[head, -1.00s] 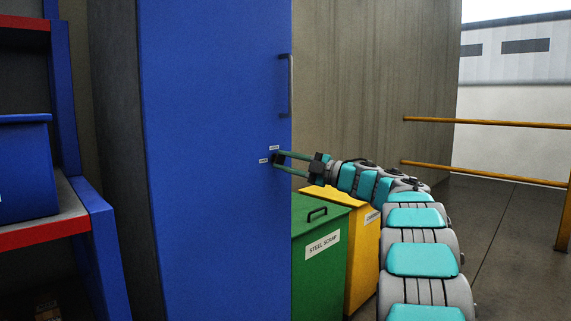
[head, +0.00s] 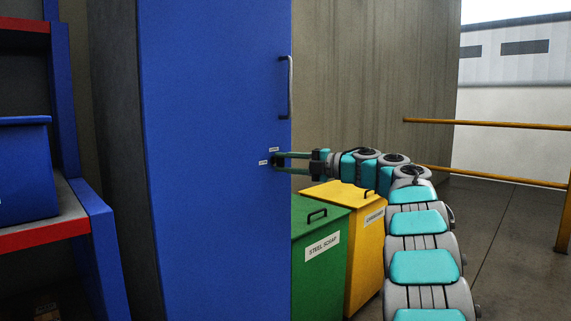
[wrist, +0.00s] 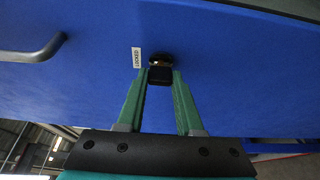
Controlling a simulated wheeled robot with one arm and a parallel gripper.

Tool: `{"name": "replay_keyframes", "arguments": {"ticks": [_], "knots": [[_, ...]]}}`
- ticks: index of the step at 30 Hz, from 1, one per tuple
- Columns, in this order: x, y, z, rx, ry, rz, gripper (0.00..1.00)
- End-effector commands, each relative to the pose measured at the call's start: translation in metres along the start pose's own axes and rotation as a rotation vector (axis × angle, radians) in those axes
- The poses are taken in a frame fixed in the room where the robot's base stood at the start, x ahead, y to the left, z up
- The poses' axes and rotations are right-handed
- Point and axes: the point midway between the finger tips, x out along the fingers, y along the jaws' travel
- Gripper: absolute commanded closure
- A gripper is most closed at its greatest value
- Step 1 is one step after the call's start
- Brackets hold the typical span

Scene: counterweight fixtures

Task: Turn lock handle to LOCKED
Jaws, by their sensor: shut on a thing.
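The lock handle (wrist: 160,76) is a small black knob with a round base on the blue cabinet door (head: 215,90). My gripper (wrist: 160,77) has its green fingers on either side of the handle and is shut on it. In the head view, my gripper (head: 277,162) reaches the door edge from the right, fingers nearly level, and hides most of the handle. A white LOCKED label (wrist: 137,58) sits close beside the handle in the wrist view. Two small white labels, the upper (head: 274,150) and the left one (head: 263,163), are too small to read in the head view. The handle's exact angle is unclear.
A long door pull (head: 290,88) is above the lock. A green STEEL SCRAP bin (head: 320,245) and a yellow bin (head: 365,250) stand below my arm. A shelf with a blue bin (head: 25,170) is at left. Yellow rails (head: 490,123) are at right.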

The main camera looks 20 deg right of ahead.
Motion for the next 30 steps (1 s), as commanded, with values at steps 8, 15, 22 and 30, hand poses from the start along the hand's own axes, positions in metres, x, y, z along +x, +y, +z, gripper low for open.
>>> {"name": "replay_keyframes", "arguments": {"ticks": [8, 15, 22, 30], "knots": [[0.001, -0.001, -0.001, 0.0, 0.003, -0.002, 0.63], [0.001, -0.001, 0.0, 0.001, 0.001, -0.001, 0.36], [0.0, 0.0, 0.0, 0.001, 0.0, 0.0, 0.35], [-0.017, 0.0, 0.001, 0.0, -0.002, 0.0, 0.35]]}}
